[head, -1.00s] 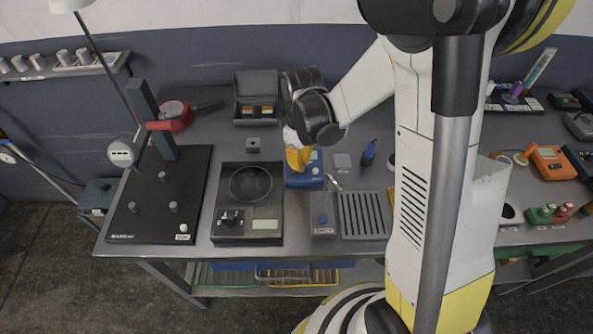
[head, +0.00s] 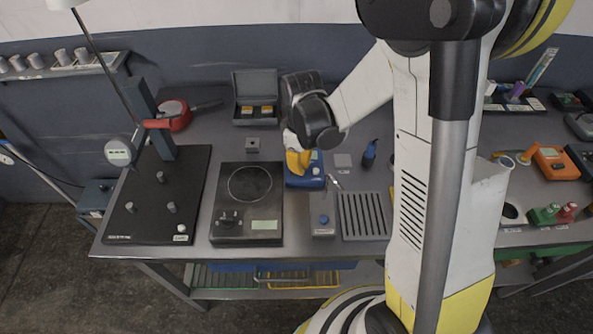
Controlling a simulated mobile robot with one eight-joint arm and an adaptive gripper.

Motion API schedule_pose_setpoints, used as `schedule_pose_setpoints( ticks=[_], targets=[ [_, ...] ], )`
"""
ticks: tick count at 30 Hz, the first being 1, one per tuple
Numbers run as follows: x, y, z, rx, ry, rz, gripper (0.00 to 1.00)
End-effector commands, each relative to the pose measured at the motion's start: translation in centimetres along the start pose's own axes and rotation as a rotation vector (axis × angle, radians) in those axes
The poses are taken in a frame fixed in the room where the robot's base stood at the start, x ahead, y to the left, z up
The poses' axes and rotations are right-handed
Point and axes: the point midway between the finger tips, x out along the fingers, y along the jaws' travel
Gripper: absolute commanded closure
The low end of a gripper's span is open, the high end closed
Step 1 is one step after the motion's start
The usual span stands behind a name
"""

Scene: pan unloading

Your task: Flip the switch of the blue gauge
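The blue gauge (head: 313,172) is a small blue box on the bench, left of my arm's upright part. My gripper (head: 297,167) points down over its left part, and its yellow fingers hide that side of the box. A light panel shows on the box's top at the right. I cannot make out the switch. Whether the fingers touch the box, and whether they are open or shut, is too small to tell.
A black hot plate (head: 247,222) lies left of the gauge. An open case (head: 256,112) is behind.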

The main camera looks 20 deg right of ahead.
Motion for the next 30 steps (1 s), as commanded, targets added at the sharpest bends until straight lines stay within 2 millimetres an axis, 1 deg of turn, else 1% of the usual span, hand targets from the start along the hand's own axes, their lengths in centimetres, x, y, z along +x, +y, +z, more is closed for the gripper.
schedule_pose_setpoints(
  ticks=[17,20,23,30],
  targets=[
    [0.9,0.0,0.0,0.000,0.001,0.000,1.00],
    [0.9,0.0,0.0,0.000,0.001,0.000,1.00],
    [0.5,0.0,0.0,0.000,0.001,0.000,1.00],
    [-1.5,0.0,0.0,0.000,0.000,0.000,1.00]
  ],
)
